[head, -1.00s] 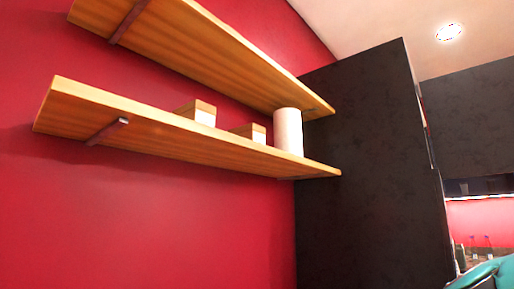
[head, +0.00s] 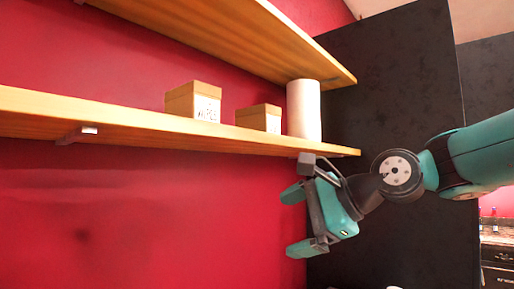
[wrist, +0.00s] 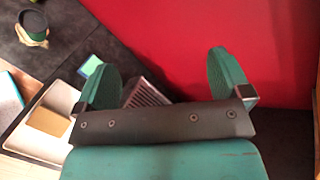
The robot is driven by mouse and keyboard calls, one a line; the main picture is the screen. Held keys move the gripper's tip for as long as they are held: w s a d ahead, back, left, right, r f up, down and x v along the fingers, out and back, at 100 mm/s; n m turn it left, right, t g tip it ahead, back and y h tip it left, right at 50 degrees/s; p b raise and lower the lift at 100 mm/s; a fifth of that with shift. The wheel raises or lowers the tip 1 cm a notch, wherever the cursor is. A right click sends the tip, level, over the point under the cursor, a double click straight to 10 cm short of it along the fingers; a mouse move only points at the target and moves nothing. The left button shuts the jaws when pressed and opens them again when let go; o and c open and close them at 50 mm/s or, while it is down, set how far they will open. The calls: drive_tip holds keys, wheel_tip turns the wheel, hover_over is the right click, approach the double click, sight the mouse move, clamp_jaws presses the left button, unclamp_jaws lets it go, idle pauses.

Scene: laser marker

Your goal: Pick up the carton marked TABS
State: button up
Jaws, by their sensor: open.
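Two brown cartons with white labels stand on the lower wooden shelf (head: 120,118). The larger carton (head: 192,101) is on the left, and the smaller carton (head: 258,118) is to its right. Both labels carry dark marks too small to read, so I cannot tell which says TABS. My gripper (head: 296,220) is open and empty, below the shelf's right part and below and right of both cartons. In the wrist view its two green fingers (wrist: 165,75) are spread apart with nothing between them, and no carton shows there.
A white cylinder (head: 304,109) stands right of the smaller carton. An upper shelf (head: 240,30) hangs above, limiting headroom. A dark cabinet (head: 400,90) closes the right end. In the wrist view, a dark cup (wrist: 33,24) and flat items lie below. The red wall is bare below the shelf.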

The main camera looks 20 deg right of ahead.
drive_tip(key=w+d+r+m+t+p, duration=0.35)
drive_tip(key=r+m, duration=0.25)
drive_tip(key=r, duration=0.4)
drive_tip(key=m+t+y+p, duration=0.1)
drive_tip(key=m+t+p, duration=0.15)
drive_tip(key=m, duration=0.45)
approach(274, 116)
drive_tip(key=p+x, duration=0.1)
drive_tip(key=x, duration=0.1)
drive_tip(key=p+x, duration=0.1)
drive_tip(key=x, duration=0.2)
drive_tip(key=p+x, duration=0.1)
drive_tip(key=x, duration=0.1)
drive_tip(key=shift+w+f, duration=0.3)
drive_tip(key=shift+w, duration=0.05)
drive_tip(key=p+x, duration=0.4)
drive_tip(key=x, duration=0.1)
drive_tip(key=shift+s+a+r, duration=0.15)
drive_tip(key=shift+s+r, duration=0.05)
drive_tip(key=shift+r, duration=0.05)
drive_tip(key=shift+w+f, duration=0.1)
drive_tip(key=shift+w, duration=0.05)
drive_tip(key=c, duration=1)
drive_tip(key=shift+c, duration=0.6)
drive_tip(key=shift+b, duration=0.4)
